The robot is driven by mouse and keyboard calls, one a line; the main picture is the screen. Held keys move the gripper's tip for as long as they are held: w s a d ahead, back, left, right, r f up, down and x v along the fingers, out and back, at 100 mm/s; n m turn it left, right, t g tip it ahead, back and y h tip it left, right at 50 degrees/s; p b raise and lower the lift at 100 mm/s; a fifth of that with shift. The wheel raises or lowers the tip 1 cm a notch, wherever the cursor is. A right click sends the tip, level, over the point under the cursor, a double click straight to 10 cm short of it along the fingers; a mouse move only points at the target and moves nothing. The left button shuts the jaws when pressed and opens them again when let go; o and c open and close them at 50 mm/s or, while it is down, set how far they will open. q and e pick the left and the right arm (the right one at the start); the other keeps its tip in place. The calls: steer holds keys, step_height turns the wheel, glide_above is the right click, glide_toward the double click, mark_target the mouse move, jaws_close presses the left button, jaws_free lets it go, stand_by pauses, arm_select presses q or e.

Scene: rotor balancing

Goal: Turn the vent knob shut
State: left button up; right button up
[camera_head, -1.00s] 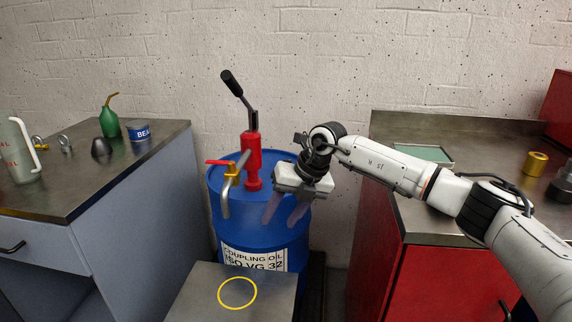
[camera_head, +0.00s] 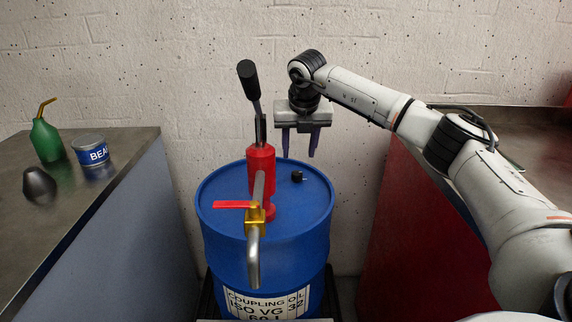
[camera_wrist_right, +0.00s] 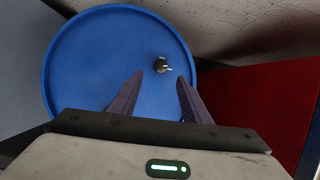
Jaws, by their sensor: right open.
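The vent knob (camera_head: 297,176) is a small black knob on the right part of the blue drum's top (camera_head: 225,192). It also shows in the right wrist view (camera_wrist_right: 161,65), with small pale marks beside it. My right gripper (camera_head: 299,154) points down above the drum, a little above and behind the knob in the head view. In the right wrist view its two fingers (camera_wrist_right: 160,84) are spread apart, with the knob just beyond the tips, between their lines. Nothing is between the fingers. My left gripper is not in view.
A red hand pump (camera_head: 261,165) with a black-gripped lever stands on the drum, left of the knob. Its spout has a brass valve (camera_head: 255,216) with a red handle. A grey bench (camera_head: 120,150) stands left, a red cabinet (camera_head: 420,230) right.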

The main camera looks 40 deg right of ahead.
mark_target(298, 173)
steer(key=x, duration=0.3)
steer(key=shift+s+f, duration=0.2)
steer(key=shift+s, duration=0.1)
steer(key=b+x, duration=0.1)
steer(key=x, duration=0.4)
steer(key=shift+w+d+f, duration=0.1)
steer(key=shift+w+f, duration=0.1)
steer(key=shift+f, duration=0.15)
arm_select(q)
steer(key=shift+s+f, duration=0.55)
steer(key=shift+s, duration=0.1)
arm_select(e)
steer(key=shift+c, duration=0.4)
steer(key=c, duration=1)
steer(key=shift+o, duration=0.2)
